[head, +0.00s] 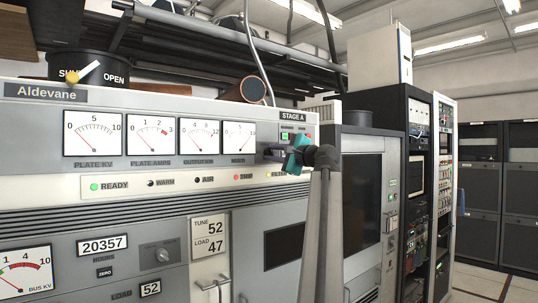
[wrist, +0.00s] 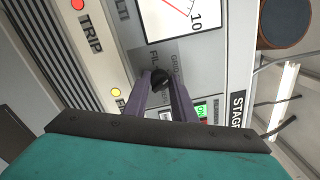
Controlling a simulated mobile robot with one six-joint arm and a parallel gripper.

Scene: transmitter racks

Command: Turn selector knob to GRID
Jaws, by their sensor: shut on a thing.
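The selector knob (wrist: 160,77) is a small black knob on the grey panel. In the wrist view it sits between the fingertips of my gripper (wrist: 162,84), which is shut on it. Partly covered labels beside it start with "FIL" and "GRID"; the fingers hide part of the plate. I cannot tell which label the knob points to. In the head view my gripper (head: 270,153) reaches the panel below the STAGE A label (head: 292,116), its teal body to the right, and the knob is hidden behind it.
Meters, including the PLATE KV meter (head: 93,133), line the panel left of my gripper. A lit green button (wrist: 202,110) and a red one lie close to the right finger. An indicator row with a READY lamp (head: 94,187) runs below. Open floor (head: 490,285) shows at the far right.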

